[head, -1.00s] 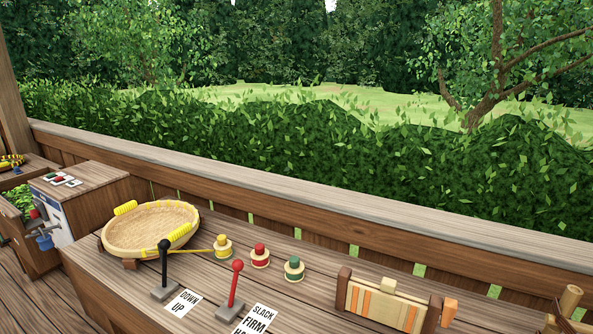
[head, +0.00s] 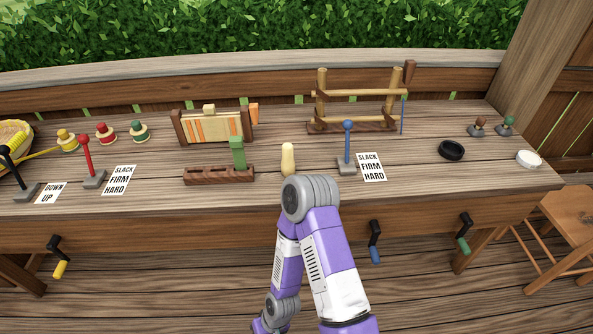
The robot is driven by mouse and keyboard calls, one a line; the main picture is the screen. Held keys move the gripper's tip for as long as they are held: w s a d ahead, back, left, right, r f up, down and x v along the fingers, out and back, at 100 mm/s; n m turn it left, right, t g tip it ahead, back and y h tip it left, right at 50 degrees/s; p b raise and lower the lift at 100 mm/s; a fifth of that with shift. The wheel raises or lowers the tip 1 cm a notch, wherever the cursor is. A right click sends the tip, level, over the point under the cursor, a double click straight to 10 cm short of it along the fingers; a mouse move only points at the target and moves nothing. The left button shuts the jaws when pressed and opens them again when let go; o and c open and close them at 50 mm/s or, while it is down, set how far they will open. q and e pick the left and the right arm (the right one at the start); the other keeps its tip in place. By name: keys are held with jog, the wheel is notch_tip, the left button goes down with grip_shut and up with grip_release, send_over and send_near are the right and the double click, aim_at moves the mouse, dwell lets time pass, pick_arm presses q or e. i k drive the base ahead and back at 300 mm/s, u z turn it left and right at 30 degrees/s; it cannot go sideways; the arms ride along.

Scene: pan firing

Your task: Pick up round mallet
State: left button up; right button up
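I cannot make out a round mallet for certain. A pale cream, rounded, upright piece (head: 288,157) stands on the workbench just behind my arm in the head view. It may be the mallet or part of it, and its lower end is close to my arm's grey joint. My purple and white arm rises from the bottom middle to the bench's front edge. Neither gripper shows in the head view.
The long wooden bench (head: 410,190) carries a blue lever (head: 347,145), a red lever (head: 88,155), a slotted block with a green piece (head: 238,153), a wooden frame (head: 355,93) and a black ring (head: 451,150). Cranks hang in front. A stool (head: 570,225) stands right.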

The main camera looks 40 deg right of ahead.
aim_at(288, 164)
jog(key=u, duration=0.95)
jog(key=i, duration=0.8)
jog(key=z, duration=2.75)
jog(key=i, duration=0.5)
jog(key=z, duration=0.05)
